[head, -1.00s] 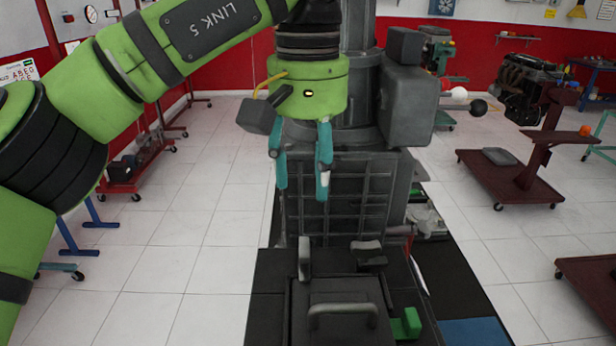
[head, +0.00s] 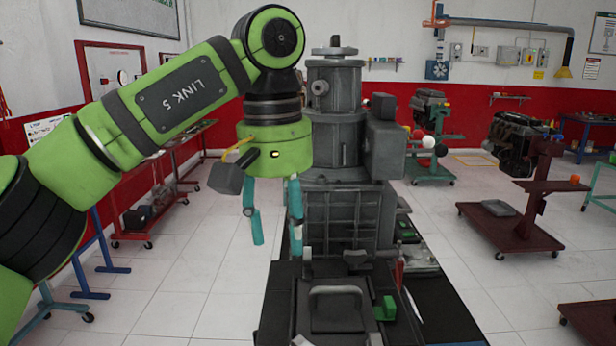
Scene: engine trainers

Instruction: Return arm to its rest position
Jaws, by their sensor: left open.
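My left arm comes in from the left in the head view, with its green link sections raised. My left gripper (head: 276,229) hangs straight down from it with two teal fingers. The fingers stand apart with nothing between them. The gripper is in front of and to the left of a grey machine column (head: 345,150), and the right finger overlaps the edge of its ribbed lower block in the picture. Whether they touch cannot be told. My right gripper is out of the view.
A dark bench (head: 275,310) below carries a handled grey plate (head: 336,300) and a green block (head: 385,308). An engine (head: 512,137) sits on a maroon wheeled stand (head: 510,225) at the right. A red cart (head: 150,222) stands at the left. White tiled floor is open on both sides.

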